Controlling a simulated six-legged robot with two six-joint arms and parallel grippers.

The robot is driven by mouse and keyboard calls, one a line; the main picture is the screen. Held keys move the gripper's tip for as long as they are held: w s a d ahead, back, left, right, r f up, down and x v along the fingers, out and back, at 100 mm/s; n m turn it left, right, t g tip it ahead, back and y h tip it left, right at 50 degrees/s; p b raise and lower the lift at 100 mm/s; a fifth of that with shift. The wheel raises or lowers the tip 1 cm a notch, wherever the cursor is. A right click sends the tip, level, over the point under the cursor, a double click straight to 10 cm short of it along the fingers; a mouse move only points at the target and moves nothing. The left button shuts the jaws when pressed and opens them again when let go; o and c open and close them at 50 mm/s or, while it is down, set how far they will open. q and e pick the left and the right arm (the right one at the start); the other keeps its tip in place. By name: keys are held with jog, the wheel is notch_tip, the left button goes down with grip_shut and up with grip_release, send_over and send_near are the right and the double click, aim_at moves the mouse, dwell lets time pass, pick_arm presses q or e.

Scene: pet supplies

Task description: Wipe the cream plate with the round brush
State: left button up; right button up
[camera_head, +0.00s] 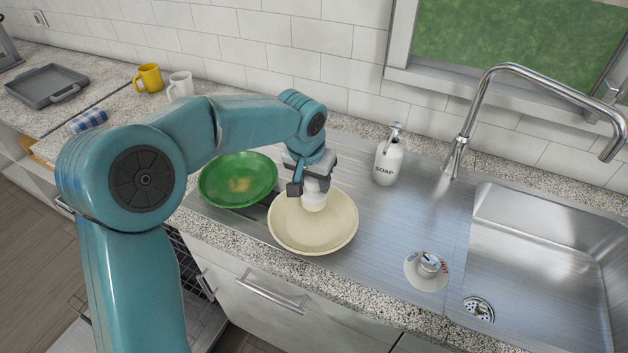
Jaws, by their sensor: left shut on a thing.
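The cream plate (325,232) lies on the steel drainboard left of the sink. My left gripper (310,185) is above the plate's upper left part, pointing down. It is shut on the round brush (314,203), a pale, whitish piece mostly hidden by the gripper. The brush's lower end is over the inside of the plate; I cannot tell for sure whether it touches the surface. My right gripper is not in view.
A green plate (238,192) with a brownish patch lies just left. A soap bottle (388,160) stands behind right. Yellow (148,78) and white (181,85) mugs stand back left.

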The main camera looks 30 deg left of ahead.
pick_arm(q)
jog(key=shift+r+p, duration=0.8)
jog(key=shift+r, duration=0.65)
jog(key=shift+r+p, duration=1.2)
jog(key=shift+r, duration=0.35)
jog(key=shift+f, duration=0.1)
